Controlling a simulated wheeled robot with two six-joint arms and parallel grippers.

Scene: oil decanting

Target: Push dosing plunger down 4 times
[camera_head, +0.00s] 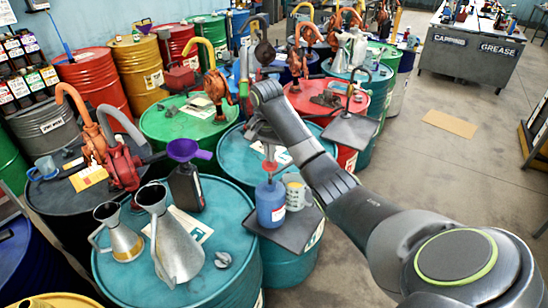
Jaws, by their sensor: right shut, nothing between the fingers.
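A blue dosing bottle (270,203) stands upright on a dark tray (292,236) on the front teal drum. Its reddish plunger (269,166) rises from the top of the bottle. My right arm comes in from the right and bends over the bottle. My right gripper (267,142) points down just above the plunger, shut with nothing held. I cannot tell whether its fingertips touch the plunger. My left gripper is out of view.
A measuring jug (296,192) stands close beside the bottle. Two metal pouring cans (172,240) (120,236) and a black bottle with a purple funnel (186,150) stand to the left. Drums with pumps crowd the back.

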